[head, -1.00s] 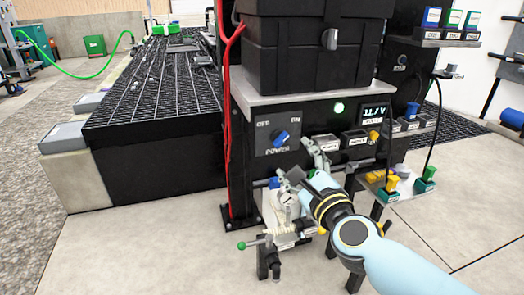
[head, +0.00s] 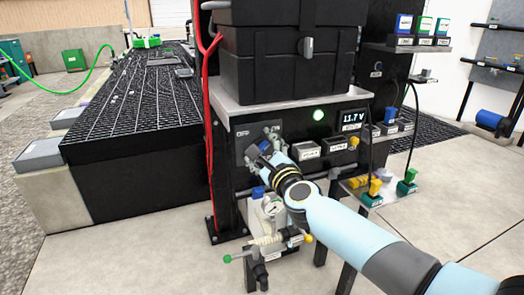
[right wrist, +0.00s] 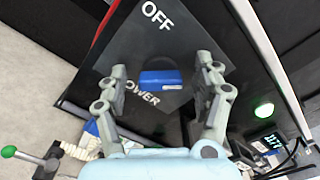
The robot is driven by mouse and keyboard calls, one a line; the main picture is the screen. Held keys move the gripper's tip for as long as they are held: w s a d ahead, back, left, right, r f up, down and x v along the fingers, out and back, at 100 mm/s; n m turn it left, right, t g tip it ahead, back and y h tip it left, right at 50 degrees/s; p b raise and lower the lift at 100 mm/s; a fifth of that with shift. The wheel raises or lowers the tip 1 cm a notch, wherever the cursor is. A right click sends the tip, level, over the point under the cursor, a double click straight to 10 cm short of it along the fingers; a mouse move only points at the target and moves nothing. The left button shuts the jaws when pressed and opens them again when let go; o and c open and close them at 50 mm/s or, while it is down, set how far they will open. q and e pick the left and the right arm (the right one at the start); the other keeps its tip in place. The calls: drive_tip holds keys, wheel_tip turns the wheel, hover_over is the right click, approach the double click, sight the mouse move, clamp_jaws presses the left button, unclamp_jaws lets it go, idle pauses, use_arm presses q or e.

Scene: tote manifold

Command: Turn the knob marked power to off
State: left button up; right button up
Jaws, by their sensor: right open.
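The power knob is a blue bar (right wrist: 160,79) on a dark square plate (right wrist: 160,35) with white OFF and POWER lettering. In the right wrist view the bar lies level across the picture, below OFF. The ON label is not visible there. My right gripper (right wrist: 161,68) is open, with one finger on each side of the knob and a visible gap to each end of the bar. In the head view the right gripper (head: 262,144) covers most of the knob and plate. My left gripper is not in view.
A green lamp (head: 318,114) and a display reading 11.7 V (head: 352,121) sit right of the plate. A red cable (head: 207,130) runs down at the left. A gauge assembly with a green-tipped handle (head: 268,225) stands below. A black case (head: 290,65) rests above.

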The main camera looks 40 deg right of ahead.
drive_tip(key=c, duration=1.2)
